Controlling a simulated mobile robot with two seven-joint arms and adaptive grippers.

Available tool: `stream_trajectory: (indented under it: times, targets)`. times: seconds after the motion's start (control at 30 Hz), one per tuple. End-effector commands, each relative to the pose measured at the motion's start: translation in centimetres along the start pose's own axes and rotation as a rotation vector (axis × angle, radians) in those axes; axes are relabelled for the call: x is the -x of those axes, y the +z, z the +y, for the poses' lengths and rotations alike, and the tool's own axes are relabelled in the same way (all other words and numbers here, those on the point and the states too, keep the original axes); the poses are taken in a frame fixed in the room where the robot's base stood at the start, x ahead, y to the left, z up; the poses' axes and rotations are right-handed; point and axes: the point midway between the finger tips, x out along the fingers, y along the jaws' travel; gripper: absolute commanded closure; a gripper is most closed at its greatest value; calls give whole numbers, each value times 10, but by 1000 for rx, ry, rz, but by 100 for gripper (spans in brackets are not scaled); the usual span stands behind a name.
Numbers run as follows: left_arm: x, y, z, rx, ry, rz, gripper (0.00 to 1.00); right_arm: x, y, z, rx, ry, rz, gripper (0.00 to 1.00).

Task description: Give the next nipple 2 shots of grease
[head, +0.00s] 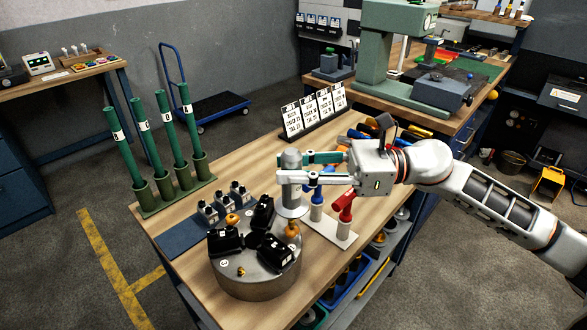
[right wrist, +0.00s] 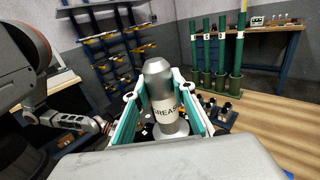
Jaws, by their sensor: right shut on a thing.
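My right gripper (head: 285,168) is shut on the grey grease dispenser (head: 291,203), which is upright; its GREASE label shows in the right wrist view (right wrist: 166,112). In the head view the dispenser is just behind the round metal chuck (head: 255,286), beside the white plate; I cannot tell if its base is resting or lifted. The chuck lies on the bench with three black jaws (head: 225,239). Orange caps (head: 232,219) (head: 292,229) and a small brass nipple (head: 241,271) show on it. What seems to be my left gripper (right wrist: 92,122) shows at the left of the right wrist view, its fingers unclear.
Several green tubes (head: 153,135) stand in a rack at the back left. Small grey blocks (head: 208,212) sit on a blue mat. Number cards (head: 310,115) stand behind. Bare wood is left of centre.

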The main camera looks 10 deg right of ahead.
Motion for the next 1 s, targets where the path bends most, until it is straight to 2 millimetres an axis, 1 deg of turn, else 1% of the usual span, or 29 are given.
stream_trajectory:
  times: [0.03,0.7,0.83,1.0]
  targets:
    - [2,-3,-1,0,0,1,60,0,7,0,3,0,-2,100]
    - [12,-22,-4,-1,-2,7,60,0,49,0,2,0,-2,100]
    - [13,-24,-4,-1,-2,7,60,0,54,0,2,0,-1,100]
    - [13,-24,-4,-1,-2,7,60,0,55,0,2,0,-1,100]
